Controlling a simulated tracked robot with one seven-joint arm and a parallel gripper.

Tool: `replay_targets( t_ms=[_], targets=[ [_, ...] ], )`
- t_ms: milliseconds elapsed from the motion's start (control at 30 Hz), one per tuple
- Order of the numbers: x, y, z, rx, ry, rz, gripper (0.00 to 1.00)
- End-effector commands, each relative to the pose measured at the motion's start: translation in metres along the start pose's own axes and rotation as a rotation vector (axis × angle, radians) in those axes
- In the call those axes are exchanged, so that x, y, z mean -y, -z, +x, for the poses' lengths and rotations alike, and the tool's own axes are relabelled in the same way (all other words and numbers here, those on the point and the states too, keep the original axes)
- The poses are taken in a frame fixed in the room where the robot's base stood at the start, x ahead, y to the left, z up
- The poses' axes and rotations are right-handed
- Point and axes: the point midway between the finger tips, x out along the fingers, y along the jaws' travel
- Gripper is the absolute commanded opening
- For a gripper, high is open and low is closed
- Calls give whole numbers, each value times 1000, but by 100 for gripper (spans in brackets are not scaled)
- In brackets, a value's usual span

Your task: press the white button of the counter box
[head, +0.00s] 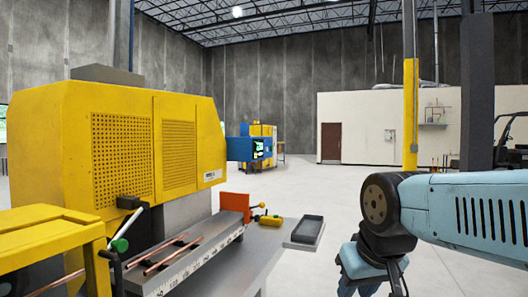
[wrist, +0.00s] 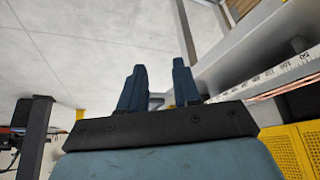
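I cannot make out the counter box or its white button in either view. A small yellow item (head: 269,222) sits on the grey bench by the machine, too small to identify. My gripper (wrist: 160,82) shows in the wrist view with its two dark blue fingers apart and nothing between them. My arm comes in from the right of the head view and bends down to the bottom edge, where the fingertips are out of sight.
A yellow machine (head: 130,145) stands at the left, with copper tubes (head: 172,254) on its scaled bed. An orange block (head: 235,203) and a dark tray (head: 307,230) are near the bench end. Open concrete floor lies beyond.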

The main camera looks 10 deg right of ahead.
Motion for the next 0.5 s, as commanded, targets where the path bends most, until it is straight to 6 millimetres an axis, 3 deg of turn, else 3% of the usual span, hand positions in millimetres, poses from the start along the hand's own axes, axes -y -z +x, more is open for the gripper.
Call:
replay_targets(
  t_ms=[300,500],
  targets=[
    [0,0,0,0,0,0,1],
    [0,0,0,0,0,0,0]
  ],
)
